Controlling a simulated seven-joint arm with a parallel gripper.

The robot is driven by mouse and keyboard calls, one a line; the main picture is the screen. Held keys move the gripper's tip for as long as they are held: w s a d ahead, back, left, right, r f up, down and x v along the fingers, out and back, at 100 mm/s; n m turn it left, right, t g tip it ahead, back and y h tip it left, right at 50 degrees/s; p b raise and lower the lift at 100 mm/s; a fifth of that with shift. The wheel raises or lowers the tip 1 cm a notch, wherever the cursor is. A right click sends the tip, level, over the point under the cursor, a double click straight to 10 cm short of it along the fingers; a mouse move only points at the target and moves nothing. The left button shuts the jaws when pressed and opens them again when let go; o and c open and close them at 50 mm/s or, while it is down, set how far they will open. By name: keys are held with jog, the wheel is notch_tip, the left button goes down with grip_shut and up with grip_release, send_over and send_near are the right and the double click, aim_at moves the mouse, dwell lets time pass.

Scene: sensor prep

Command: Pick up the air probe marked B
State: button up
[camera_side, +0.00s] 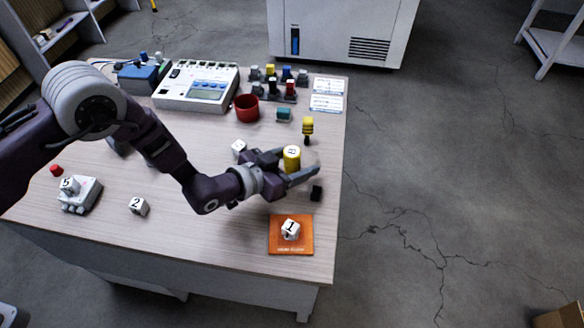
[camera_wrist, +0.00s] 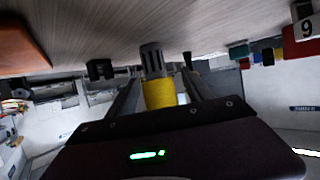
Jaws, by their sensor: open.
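The air probe marked B (camera_side: 292,153) is a yellow cylinder with a dark letter on its top end, standing over the right part of the table. In the wrist view its yellow body and grey ridged end (camera_wrist: 151,58) show between my two fingers. My gripper (camera_side: 301,167) is open, with one finger on each side of the probe. Whether either finger touches it I cannot tell. The probe's lower part is hidden by my gripper in the side view.
A yellow-and-black piece (camera_side: 308,126) stands behind my gripper, and a small black block (camera_side: 316,192) lies at its right. A cube marked 1 (camera_side: 290,230) sits on an orange mat (camera_side: 277,244) in front. A red cup (camera_side: 246,108) stands behind. The table's right edge is close.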

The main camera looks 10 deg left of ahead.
jog(key=shift+w+d+f, duration=0.25)
jog(key=shift+w+d, duration=0.1)
jog(key=shift+w, duration=0.05)
grip_shut()
jog(key=shift+r, duration=0.1)
